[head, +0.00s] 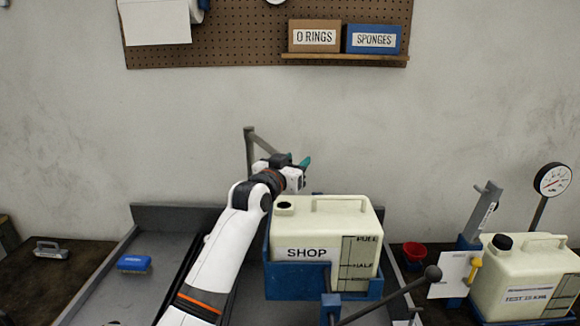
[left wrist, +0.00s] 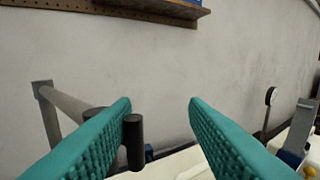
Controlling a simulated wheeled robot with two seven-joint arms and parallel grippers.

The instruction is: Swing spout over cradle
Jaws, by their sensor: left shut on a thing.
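The grey spout (head: 262,142) is a pipe reaching from an upright post behind the basin toward my left gripper (head: 299,161). In the left wrist view the spout (left wrist: 66,104) comes in from the left, with a dark cylindrical end piece between the teal fingers, by the left one. My left gripper is shut on the spout, above the back left of the blue cradle (head: 325,290). A cream tank (head: 358,212) marked SHOP sits upright in the cradle, its dark round opening at its top left. The spout's outlet is hard to make out. My right gripper is not in view.
A lever with a dark ball knob (head: 432,273) stands in front of the cradle. A second cream tank (head: 510,272), a gauge (head: 552,180) and a red cup (head: 414,252) are at right. A blue brush (head: 134,263) lies in the tray at left.

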